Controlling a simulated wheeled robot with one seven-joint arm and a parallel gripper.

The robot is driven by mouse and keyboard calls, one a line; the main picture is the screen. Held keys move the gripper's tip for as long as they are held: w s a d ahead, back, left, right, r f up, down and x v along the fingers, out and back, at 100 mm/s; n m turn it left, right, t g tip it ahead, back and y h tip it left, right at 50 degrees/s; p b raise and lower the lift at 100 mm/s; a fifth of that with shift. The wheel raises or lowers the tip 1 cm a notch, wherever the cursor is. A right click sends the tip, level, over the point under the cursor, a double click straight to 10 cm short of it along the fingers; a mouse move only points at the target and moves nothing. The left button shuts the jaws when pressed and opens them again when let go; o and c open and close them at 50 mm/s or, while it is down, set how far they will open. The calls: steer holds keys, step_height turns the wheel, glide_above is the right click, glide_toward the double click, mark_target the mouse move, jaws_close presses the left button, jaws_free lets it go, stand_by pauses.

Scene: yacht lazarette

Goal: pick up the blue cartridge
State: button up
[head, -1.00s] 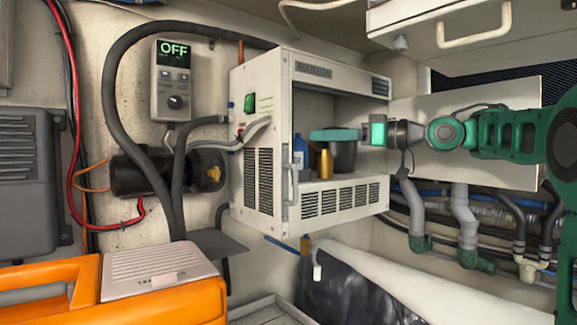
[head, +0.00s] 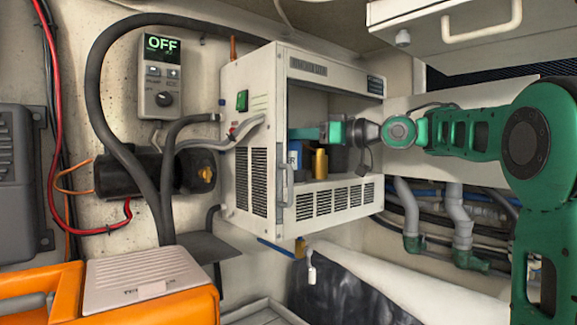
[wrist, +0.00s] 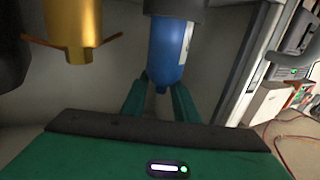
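The blue cartridge (head: 294,152) stands in the open white cabinet, at the left of its opening in the head view. In the wrist view the blue cartridge (wrist: 168,48) shows a pale label and a dark band at the top of the picture, with its narrow end towards my gripper. My gripper (wrist: 161,82) is open, its two green fingers on either side of that narrow end. I cannot tell whether they touch it. In the head view my gripper (head: 303,133) reaches in from the right, at the height of the cartridge's top.
A gold canister (head: 320,162) stands just right of the cartridge; in the wrist view the gold canister (wrist: 72,25) has thin crossbars. A dark container (head: 339,160) is behind it. The white cabinet (head: 254,170) has side walls, a front lip and a handle close around the space.

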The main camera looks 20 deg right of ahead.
jaws_close()
steer(key=shift+r, duration=0.1)
